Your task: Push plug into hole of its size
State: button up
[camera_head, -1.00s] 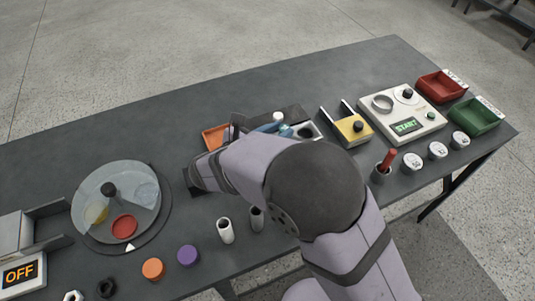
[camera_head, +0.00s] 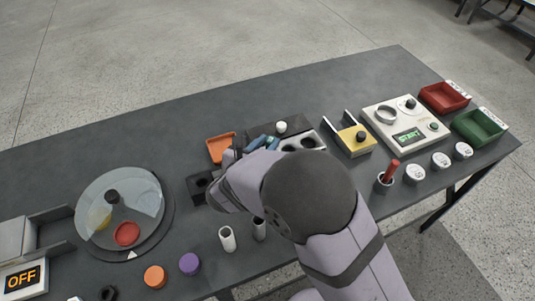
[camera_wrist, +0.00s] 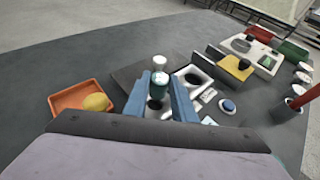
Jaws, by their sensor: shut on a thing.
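A pale plate with a larger dark hole (camera_wrist: 193,77) lies just right of the fingers. In the head view the blue fingers (camera_head: 262,143) sit over the dark block, partly hidden by my arm.
A white knob (camera_head: 281,127) stands behind the fingers. A yellow fixture (camera_head: 355,142) is to the right. Two upright tubes (camera_head: 227,239) stand in front. The back left is clear.

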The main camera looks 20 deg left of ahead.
jog(key=shift+f, duration=2.45)
jog(key=shift+f, duration=0.2)
jog(key=o, duration=1)
jog(key=shift+r, duration=0.2)
jog(key=shift+s, duration=0.1)
jog(key=b+v, duration=0.1)
jog(key=v, duration=1)
jog(key=shift+s+r, duration=0.15)
jog(key=shift+s, duration=0.25)
